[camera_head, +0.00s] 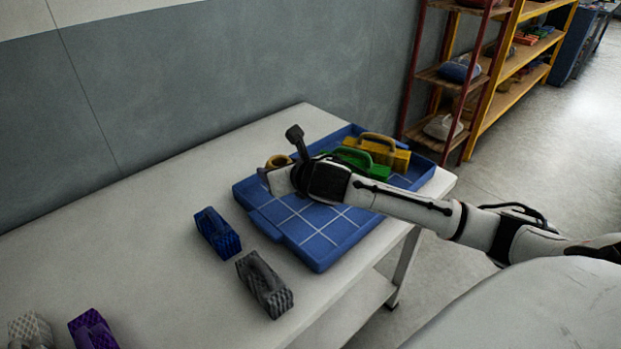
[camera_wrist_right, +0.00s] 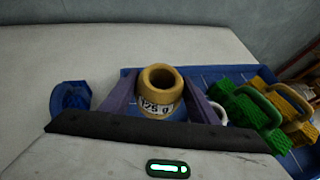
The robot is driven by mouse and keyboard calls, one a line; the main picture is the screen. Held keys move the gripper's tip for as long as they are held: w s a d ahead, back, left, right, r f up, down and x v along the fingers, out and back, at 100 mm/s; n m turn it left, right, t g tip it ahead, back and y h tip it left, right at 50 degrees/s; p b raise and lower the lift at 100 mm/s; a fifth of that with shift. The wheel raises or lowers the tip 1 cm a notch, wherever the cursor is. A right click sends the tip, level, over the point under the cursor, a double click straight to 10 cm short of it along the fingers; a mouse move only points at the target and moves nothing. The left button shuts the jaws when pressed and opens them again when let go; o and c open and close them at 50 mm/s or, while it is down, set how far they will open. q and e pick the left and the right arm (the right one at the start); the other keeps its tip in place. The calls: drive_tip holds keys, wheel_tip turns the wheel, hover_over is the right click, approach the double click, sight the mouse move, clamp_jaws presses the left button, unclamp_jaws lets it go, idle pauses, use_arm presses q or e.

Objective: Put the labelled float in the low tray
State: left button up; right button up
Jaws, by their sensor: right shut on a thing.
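The labelled float is a tan ring-shaped piece (camera_wrist_right: 160,88) with a white printed label on its side, seen in the right wrist view. My right gripper (camera_wrist_right: 160,98) is shut on it, one purple finger on each side. In the head view the float (camera_head: 277,161) shows only in part behind my right gripper (camera_head: 266,177), at the left far part of the low tray. The low tray (camera_head: 321,250) is blue with a pale grid and lies on the table. I cannot tell whether the float touches the tray floor. My left gripper is out of view.
A green handled block (camera_head: 350,157) and a yellow one (camera_head: 388,154) stand in the tray's far right part. A blue block (camera_head: 217,232) and a grey block (camera_head: 264,285) stand left of the tray on the pale table. A purple block (camera_head: 92,328) is nearer.

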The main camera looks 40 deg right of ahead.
wheel_tip(320, 180, down, 4)
drive_tip(key=shift+f, duration=0.2)
wheel_tip(320, 180, down, 3)
drive_tip(key=shift+f+b, duration=0.15)
drive_tip(key=shift+b, duration=0.3)
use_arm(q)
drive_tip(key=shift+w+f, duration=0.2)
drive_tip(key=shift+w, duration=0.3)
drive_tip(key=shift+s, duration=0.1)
use_arm(e)
drive_tip(key=shift+a, duration=0.1)
drive_tip(key=o, duration=1.1)
drive_tip(key=shift+f, duration=0.1)
drive_tip(key=shift+c, duration=0.2)
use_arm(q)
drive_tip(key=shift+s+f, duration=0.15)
